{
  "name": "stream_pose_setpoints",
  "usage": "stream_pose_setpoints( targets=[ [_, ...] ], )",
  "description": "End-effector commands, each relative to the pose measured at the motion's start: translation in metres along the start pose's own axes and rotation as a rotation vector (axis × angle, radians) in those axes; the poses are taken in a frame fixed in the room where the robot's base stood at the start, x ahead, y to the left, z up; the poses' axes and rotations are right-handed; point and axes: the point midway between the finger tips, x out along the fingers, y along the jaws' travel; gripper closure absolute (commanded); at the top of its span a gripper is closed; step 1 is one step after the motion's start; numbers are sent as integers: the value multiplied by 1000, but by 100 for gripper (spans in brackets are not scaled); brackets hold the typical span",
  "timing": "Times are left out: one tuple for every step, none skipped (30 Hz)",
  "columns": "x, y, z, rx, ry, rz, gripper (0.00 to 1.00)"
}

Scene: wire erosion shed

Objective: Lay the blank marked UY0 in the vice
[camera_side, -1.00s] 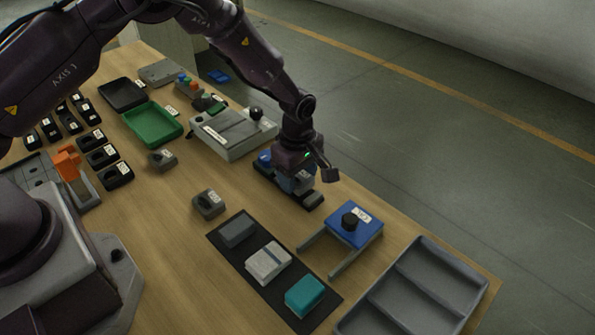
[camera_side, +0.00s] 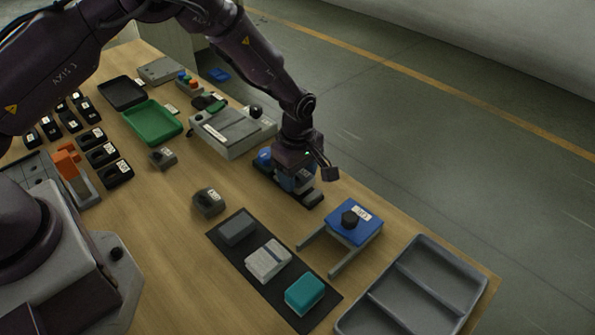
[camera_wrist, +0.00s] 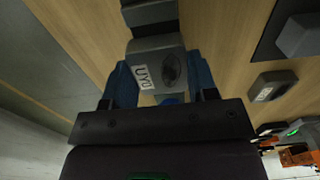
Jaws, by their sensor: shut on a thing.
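The grey blank marked UY0 (camera_wrist: 158,68) is in the wrist view, its white label and a dark oval recess facing the camera. My gripper (camera_wrist: 163,84) is shut on it, with a blue finger on each side. In the side view my gripper (camera_side: 295,180) is low over a dark fixture (camera_side: 312,200), seemingly the vice, with a blue part (camera_side: 264,156) at its far end. My gripper hides most of the fixture and the blank there. Dark grey blocks of the fixture (camera_wrist: 150,14) show beyond the blank. I cannot tell whether the blank touches the bed.
A grey labelled block (camera_side: 208,202) stands left of a dark mat (camera_side: 222,252) with several blocks. A blue-topped stand (camera_side: 352,222) with two rails and a grey divided tray (camera_side: 410,300) are nearer. A grey box-like fixture (camera_side: 232,132) and green tray (camera_side: 152,122) lie beyond.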

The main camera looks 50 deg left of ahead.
Motion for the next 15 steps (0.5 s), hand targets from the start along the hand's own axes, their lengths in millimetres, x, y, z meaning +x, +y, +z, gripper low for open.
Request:
stream_pose_setpoints(
  targets=[
    [0,1,0,0,0,2,85],
    [0,1,0,0,-1,2,85],
    [1,1,0,0,-1,2,85],
    [1,1,0,0,-1,2,85],
    [1,1,0,0,-1,2,85],
    [2,1,0,0,-1,2,85],
    [2,1,0,0,-1,2,85],
    [2,1,0,0,-1,3,85],
    [3,1,0,0,-1,3,85],
    [3,1,0,0,-1,3,85],
    [4,1,0,0,-1,3,85],
    [4,1,0,0,-1,3,85],
    [4,1,0,0,-1,3,85],
    [5,1,0,0,-1,2,85],
    [5,1,0,0,-1,2,85]
  ],
)
